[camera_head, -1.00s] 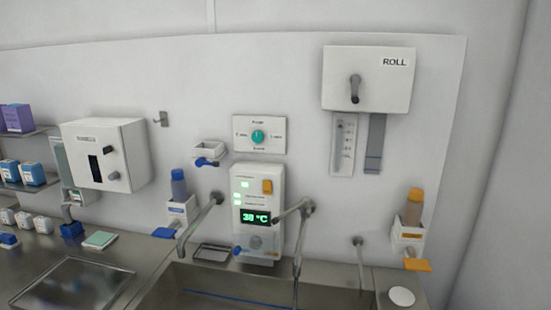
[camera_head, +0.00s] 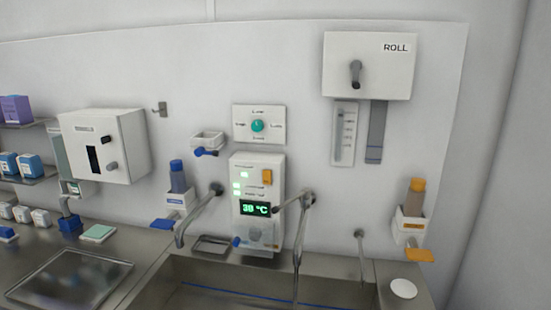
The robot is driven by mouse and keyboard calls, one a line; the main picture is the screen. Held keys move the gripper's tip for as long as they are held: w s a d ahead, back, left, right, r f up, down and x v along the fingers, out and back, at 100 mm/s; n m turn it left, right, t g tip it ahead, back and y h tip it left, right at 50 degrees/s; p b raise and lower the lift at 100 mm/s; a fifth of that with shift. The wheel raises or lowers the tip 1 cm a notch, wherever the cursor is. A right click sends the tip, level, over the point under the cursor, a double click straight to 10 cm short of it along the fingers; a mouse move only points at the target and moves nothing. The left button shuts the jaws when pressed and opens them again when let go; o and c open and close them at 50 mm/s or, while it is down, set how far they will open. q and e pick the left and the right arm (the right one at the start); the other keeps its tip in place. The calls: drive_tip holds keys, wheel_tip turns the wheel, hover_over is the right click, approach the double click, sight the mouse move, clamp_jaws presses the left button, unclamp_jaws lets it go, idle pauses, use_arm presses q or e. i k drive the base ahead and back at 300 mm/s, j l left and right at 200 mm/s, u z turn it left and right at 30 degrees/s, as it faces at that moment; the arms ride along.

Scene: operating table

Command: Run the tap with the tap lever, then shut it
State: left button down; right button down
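A curved metal spout (camera_head: 197,213) comes out of the wall over the left part of the steel sink (camera_head: 240,281). A second metal fitting (camera_head: 307,203) with a thin hanging pipe stands right of the control panel (camera_head: 257,178), whose display reads 38 °C. A short metal outlet (camera_head: 360,243) is farther right. Small blue levers show under the white wall holder (camera_head: 207,138) and at the panel's lower left (camera_head: 237,242). I cannot tell which piece is the tap lever. No running water can be made out. Neither of my grippers is in view.
Bottle dispensers with a blue paddle (camera_head: 163,224) and an orange paddle (camera_head: 420,255) flank the sink. A white box (camera_head: 103,145) and a ROLL dispenser (camera_head: 368,70) hang on the wall. A steel tray (camera_head: 70,276) lies on the left counter.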

sight(305, 194)
drive_tip(key=k+j+z, duration=0.1)
drive_tip(key=j, duration=0.4)
drive_tip(key=j+z, duration=0.15)
drive_tip(key=j, duration=0.3)
drive_tip(key=k+j+z, duration=0.1)
drive_tip(key=j, duration=0.35)
drive_tip(key=k, duration=0.1)
